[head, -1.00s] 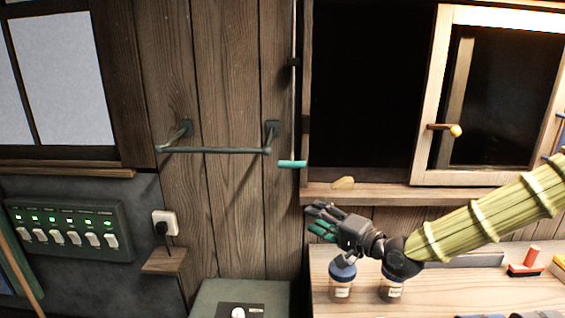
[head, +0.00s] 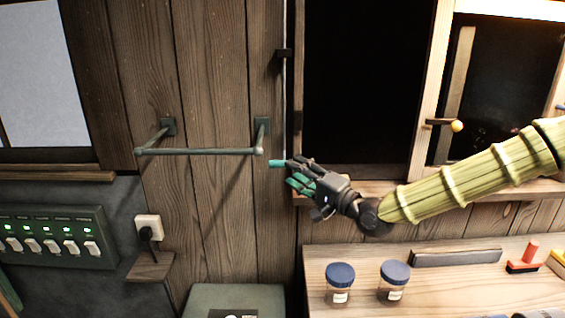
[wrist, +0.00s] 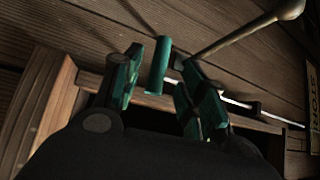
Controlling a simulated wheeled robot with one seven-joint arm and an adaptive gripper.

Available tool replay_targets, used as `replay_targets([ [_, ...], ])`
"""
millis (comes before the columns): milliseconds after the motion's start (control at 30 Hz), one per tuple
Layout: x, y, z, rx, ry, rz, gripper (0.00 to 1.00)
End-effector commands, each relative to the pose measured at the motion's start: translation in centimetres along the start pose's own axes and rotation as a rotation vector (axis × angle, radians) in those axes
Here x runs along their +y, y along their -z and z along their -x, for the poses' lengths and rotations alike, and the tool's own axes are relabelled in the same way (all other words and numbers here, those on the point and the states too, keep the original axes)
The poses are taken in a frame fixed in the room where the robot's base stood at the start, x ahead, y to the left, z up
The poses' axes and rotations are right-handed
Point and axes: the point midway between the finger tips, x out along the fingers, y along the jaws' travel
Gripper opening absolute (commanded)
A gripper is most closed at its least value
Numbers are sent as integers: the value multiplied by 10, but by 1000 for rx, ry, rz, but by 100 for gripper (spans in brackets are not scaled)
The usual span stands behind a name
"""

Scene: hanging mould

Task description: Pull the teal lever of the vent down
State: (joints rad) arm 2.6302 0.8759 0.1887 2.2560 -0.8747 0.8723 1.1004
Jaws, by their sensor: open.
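The teal lever (head: 277,163) is a short teal bar at the lower end of a thin pale rod (head: 285,110) on the wooden wall. My gripper (head: 296,172), dark with teal finger pads, is at the lever's right end in the head view and hides part of it. In the wrist view the lever (wrist: 158,66) stands between the two open fingers (wrist: 160,88), nearer the left one. I see a gap to the right finger; contact with the left one I cannot tell. The vent itself I cannot make out.
A grey-green rail (head: 200,151) sticks out from the wall just left of the lever. The wooden window frame and sill (head: 375,190) lie to the right. Below are a bench with two blue-lidded jars (head: 340,275) and a switch panel (head: 55,235) at the left.

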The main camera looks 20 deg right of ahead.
Motion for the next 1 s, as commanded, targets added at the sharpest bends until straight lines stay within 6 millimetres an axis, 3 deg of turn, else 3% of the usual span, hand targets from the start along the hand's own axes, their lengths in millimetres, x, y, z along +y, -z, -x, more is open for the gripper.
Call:
replay_targets([
  [400, 0, 0, -47, -1, -2, 0, 42],
  [900, 1, -1, -57, -1, 0, -1, 42],
  [1000, 0, -1, -57, -1, 0, 0, 24],
])
